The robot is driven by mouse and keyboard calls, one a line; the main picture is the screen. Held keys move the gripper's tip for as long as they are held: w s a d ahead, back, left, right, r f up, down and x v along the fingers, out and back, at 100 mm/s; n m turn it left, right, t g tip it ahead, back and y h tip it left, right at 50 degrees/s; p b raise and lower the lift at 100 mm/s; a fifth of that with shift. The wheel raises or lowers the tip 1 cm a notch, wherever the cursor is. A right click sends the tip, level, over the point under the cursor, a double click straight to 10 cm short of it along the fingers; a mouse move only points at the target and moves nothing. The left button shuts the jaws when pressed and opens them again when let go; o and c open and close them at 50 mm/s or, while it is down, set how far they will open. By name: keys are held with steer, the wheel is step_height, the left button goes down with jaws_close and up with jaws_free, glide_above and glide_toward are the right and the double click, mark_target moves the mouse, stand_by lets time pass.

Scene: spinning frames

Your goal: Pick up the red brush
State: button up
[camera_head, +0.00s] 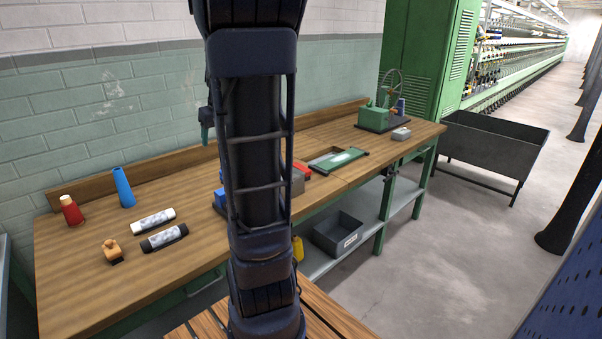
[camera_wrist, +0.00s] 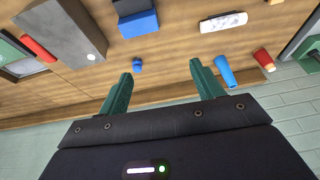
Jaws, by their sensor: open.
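A red, narrow block-like thing (camera_head: 301,169), which may be the red brush, lies on the workbench beside a grey box, partly hidden by my arm in the head view. In the wrist view the red thing (camera_wrist: 38,48) lies at the upper left, against the grey box's side; bristles cannot be made out. My gripper (camera_wrist: 161,68) is open and empty, its two green fingers spread above the bench's back part. The red thing is well to the left of the fingers in the wrist view. In the head view a green finger (camera_head: 207,122) shows left of my arm.
The grey box (camera_wrist: 62,38), a blue block (camera_wrist: 138,25) and a small blue piece (camera_wrist: 137,66) are nearby. Blue (camera_head: 123,187) and red (camera_head: 71,211) cones and rolls (camera_head: 164,238) stand or lie left. A green-framed plate (camera_head: 338,160) lies right. A wall backs the bench.

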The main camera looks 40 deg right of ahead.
steer(key=w+d+f, duration=0.2)
steer(key=w+d, duration=0.1)
steer(key=d, duration=0.3)
steer(key=w+d+f, duration=0.2)
steer(key=d, duration=0.4)
steer(key=m, duration=0.1)
glide_toward(302, 167)
steer(key=shift+w+a+f+h, duration=0.2)
steer(key=shift+w+a+h, duration=0.05)
steer(key=shift+a+h, duration=0.05)
steer(key=shift+d+f, duration=0.15)
steer(key=shift+f, duration=0.35)
steer(key=shift+x, duration=5.05)
steer(key=shift+w+f, duration=0.15)
steer(key=c, duration=1.1)
